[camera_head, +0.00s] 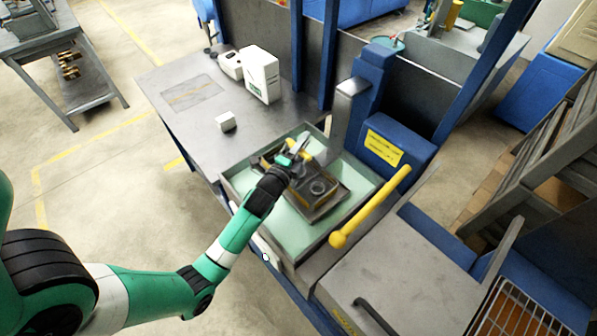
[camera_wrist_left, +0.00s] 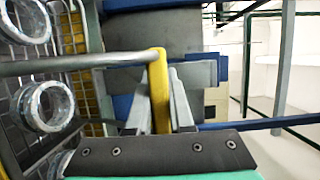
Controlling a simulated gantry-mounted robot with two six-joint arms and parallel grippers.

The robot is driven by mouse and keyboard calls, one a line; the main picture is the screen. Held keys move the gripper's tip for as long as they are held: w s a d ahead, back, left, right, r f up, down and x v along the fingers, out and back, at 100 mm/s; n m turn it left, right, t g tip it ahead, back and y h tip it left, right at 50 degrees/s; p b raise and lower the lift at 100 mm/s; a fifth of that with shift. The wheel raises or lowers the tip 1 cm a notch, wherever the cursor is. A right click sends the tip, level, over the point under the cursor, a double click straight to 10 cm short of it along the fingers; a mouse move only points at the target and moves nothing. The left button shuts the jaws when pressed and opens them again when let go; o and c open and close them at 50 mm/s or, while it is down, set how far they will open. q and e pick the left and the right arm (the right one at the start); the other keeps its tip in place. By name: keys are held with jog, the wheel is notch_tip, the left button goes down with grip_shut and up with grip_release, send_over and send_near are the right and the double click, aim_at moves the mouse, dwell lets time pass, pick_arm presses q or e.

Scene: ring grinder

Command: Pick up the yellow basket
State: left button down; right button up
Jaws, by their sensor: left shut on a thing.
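The yellow basket shows in the left wrist view as a wire frame with yellow edges (camera_wrist_left: 76,45) and a yellow handle grip (camera_wrist_left: 159,88) on a grey rod. Several shiny metal rings (camera_wrist_left: 45,105) lie in it. My left gripper (camera_head: 299,148) is over the green-lined machine tray in the head view. In the left wrist view my left gripper (camera_wrist_left: 160,105) is shut on the yellow grip, one finger on each side. In the head view the arm and gripper hide much of the basket. My right gripper is not in view.
The machine tray (camera_head: 352,221) has raised walls and a dark fixture (camera_head: 322,188) inside. A yellow lever (camera_head: 372,205) and a blue post (camera_head: 372,75) stand on its right.

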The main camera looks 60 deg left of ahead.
pick_arm(q)
jog(key=shift+r, duration=0.25)
dwell(0.8)
jog(key=s+d+r+p, duration=0.6)
jog(key=s+d+r, duration=0.3)
jog(key=s+r, duration=0.2)
jog(key=shift+r+p, duration=0.4)
jog(key=shift+r, duration=0.45)
jog(key=shift+a, duration=0.1)
